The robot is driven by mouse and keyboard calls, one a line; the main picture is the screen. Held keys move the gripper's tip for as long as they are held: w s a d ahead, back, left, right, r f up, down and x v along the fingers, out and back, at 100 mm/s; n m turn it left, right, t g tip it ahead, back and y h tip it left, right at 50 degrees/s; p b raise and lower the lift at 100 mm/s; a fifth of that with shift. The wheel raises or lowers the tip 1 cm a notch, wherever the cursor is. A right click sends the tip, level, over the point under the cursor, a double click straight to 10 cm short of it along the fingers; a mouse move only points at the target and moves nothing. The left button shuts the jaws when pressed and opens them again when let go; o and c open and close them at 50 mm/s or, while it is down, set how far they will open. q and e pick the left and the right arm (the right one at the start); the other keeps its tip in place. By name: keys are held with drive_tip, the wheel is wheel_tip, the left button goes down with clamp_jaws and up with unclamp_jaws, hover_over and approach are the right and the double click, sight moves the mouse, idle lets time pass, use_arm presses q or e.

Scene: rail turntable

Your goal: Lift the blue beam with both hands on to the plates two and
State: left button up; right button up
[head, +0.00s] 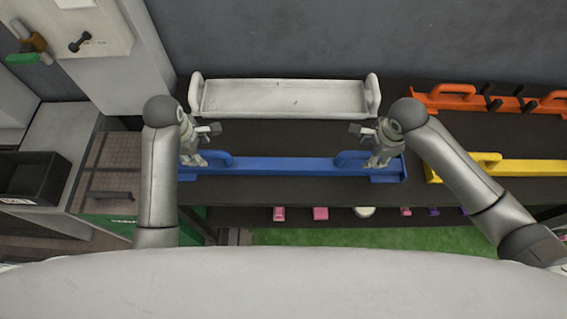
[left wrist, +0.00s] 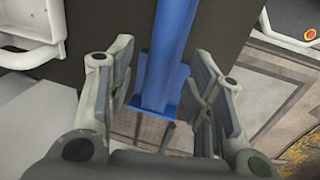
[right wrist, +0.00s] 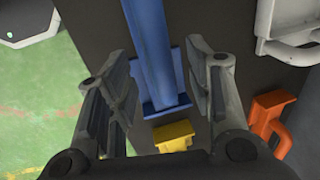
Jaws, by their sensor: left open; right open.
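The blue beam (head: 280,165) lies level on the dark shelf, with a raised blue handle near each end. My left gripper (head: 205,145) is open over its left end. In the left wrist view the beam (left wrist: 172,50) runs between the spread fingers (left wrist: 165,90). My right gripper (head: 366,145) is open over its right end. In the right wrist view the beam (right wrist: 150,45) also runs between the spread fingers (right wrist: 155,90). Both grippers look empty. The grippers partly cover the handles, and I cannot tell whether they touch. No numbered plates can be made out.
A white tray (head: 280,82) with end handles lies behind the beam. An orange piece (head: 470,102) and a yellow beam (head: 520,167) lie to the right. Several small coloured pieces, one pink (head: 320,213), line the lower front. A black bin (head: 35,178) stands at far left.

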sight(371, 153)
use_arm(q)
drive_tip(key=shift+w+f, duration=0.2)
drive_tip(key=shift+f, duration=0.75)
drive_tip(key=shift+w+f, duration=0.15)
drive_tip(key=shift+f, duration=0.75)
use_arm(e)
drive_tip(key=shift+w+f, duration=0.2)
drive_tip(key=shift+f, duration=0.7)
drive_tip(key=shift+w+f, duration=0.15)
drive_tip(key=shift+f, duration=0.7)
use_arm(q)
drive_tip(key=shift+c, duration=0.4)
use_arm(e)
drive_tip(key=shift+c, duration=0.4)
use_arm(q)
clamp_jaws()
use_arm(e)
clamp_jaws()
use_arm(q)
drive_tip(key=shift+w+r, duration=0.2)
use_arm(e)
drive_tip(key=shift+w+r, duration=0.15)
drive_tip(key=shift+w, duration=0.05)
